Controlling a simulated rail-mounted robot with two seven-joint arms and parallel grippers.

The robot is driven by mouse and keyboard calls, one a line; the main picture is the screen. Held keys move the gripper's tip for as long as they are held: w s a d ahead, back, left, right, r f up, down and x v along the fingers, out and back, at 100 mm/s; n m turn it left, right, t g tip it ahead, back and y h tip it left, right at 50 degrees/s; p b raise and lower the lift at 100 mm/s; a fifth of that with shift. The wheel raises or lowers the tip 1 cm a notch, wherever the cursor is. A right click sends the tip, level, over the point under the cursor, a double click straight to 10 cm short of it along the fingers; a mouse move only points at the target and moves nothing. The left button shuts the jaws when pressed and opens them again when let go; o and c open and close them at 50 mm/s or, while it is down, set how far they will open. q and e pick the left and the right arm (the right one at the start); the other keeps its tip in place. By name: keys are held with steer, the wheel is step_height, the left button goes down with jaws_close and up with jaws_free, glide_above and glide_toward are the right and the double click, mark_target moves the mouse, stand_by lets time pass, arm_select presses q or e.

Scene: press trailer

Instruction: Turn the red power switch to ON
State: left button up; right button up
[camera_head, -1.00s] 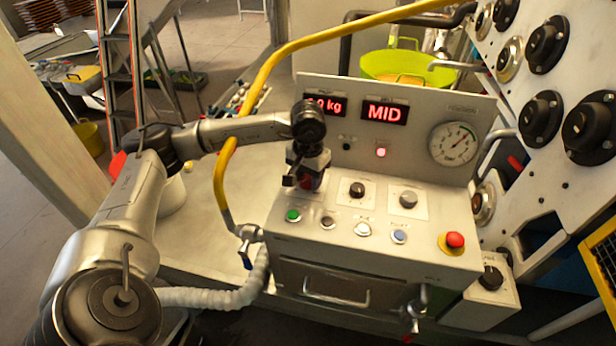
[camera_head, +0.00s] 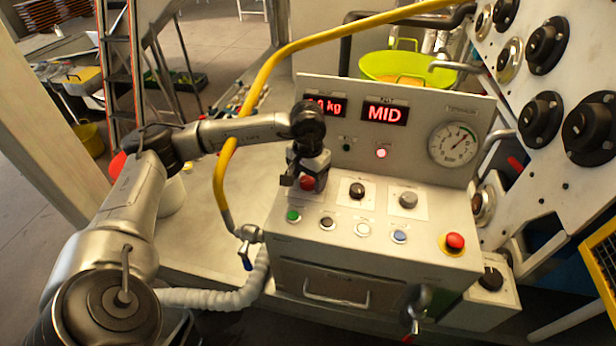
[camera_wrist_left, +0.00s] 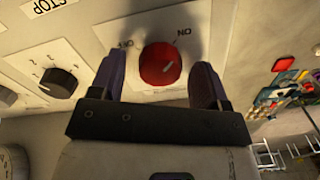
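The red power switch (camera_head: 307,183) is a round knob at the upper left of the control panel (camera_head: 340,262), partly hidden by my gripper. In the left wrist view the red knob (camera_wrist_left: 158,66) sits on a white plate with OFF and ON marks. Its short pale line slants up to the right, toward the ON side. My left gripper (camera_head: 300,180) is over the switch. In the wrist view its two dark fingers (camera_wrist_left: 157,76) are apart, one on each side of the knob, with visible gaps; contact cannot be made out. My right gripper is not in view.
A black knob (camera_head: 357,190) and a grey knob (camera_head: 408,199) are right of the switch. Several push buttons line the front, with a red emergency stop (camera_head: 455,240) at right. A yellow hose (camera_head: 224,180) runs close by my arm.

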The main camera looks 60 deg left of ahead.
mark_target(308, 180)
arm_select(q)
steer(key=shift+r, duration=0.1)
step_height(308, 180, up, 14)
steer(key=p, duration=0.2)
steer(key=shift+f, duration=0.2)
stand_by(0.3)
stand_by(0.3)
